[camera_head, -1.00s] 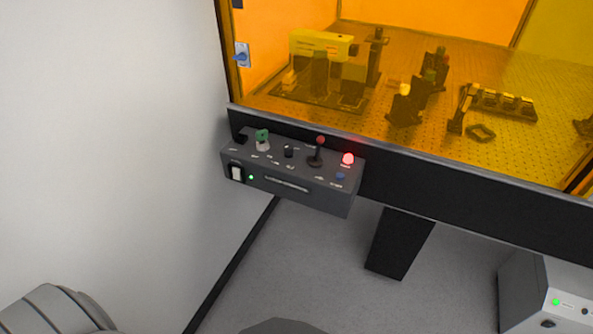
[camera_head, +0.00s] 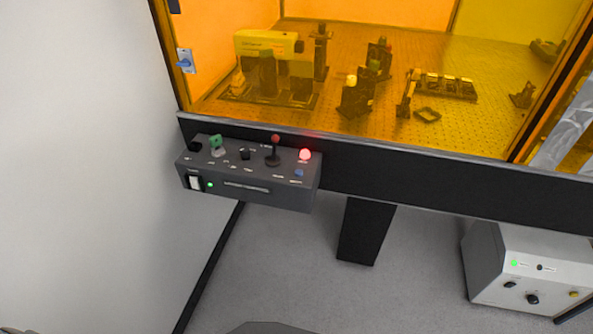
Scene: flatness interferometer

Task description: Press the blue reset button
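The blue reset button (camera_head: 299,173) is a small blue cap at the right end of the top of a dark grey control box (camera_head: 246,199). A lit red lamp (camera_head: 305,154) sits just behind the button. Left of them on the same box are a joystick with a red ball top (camera_head: 275,148), a black knob (camera_head: 245,154) and a green key-like switch (camera_head: 215,143). A white rocker switch (camera_head: 194,182) and a small green light (camera_head: 210,185) are on its front. Neither of my grippers shows.
The box is fixed to the front edge of a dark table frame (camera_head: 430,183). Behind it is an orange-windowed enclosure with optics, including a yellow laser unit (camera_head: 265,43). A white wall (camera_head: 80,150) is at left. A grey unit (camera_head: 530,268) stands on the floor at right.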

